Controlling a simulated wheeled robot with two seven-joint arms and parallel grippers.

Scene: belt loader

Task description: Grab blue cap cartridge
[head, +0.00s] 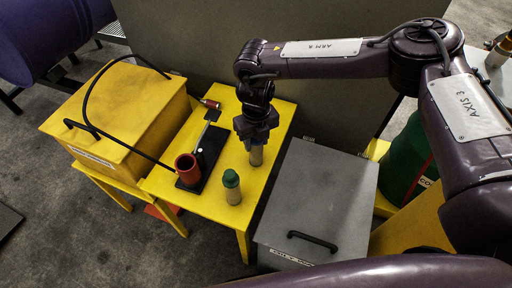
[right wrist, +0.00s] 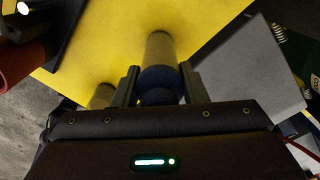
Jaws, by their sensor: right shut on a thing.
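The blue cap cartridge (right wrist: 160,60) has a tan body and a dark blue cap. In the right wrist view its cap end sits between the two fingers of my right gripper (right wrist: 160,88), which is shut on it. In the head view the tan body (head: 256,156) shows below my right gripper (head: 257,140), over the yellow table; its cap is hidden by the gripper. I cannot tell whether its base touches the table. A green-capped cartridge (head: 232,187) stands upright on the table, to the left and nearer. My left gripper is not in view.
The yellow table (head: 215,215) carries a black fixture with a red cup (head: 187,168) and a lever. A yellow box (head: 120,105) with a black hose stands to the left. A grey lidded bin (head: 318,200) stands close on the right, with a green drum (head: 408,160) beyond.

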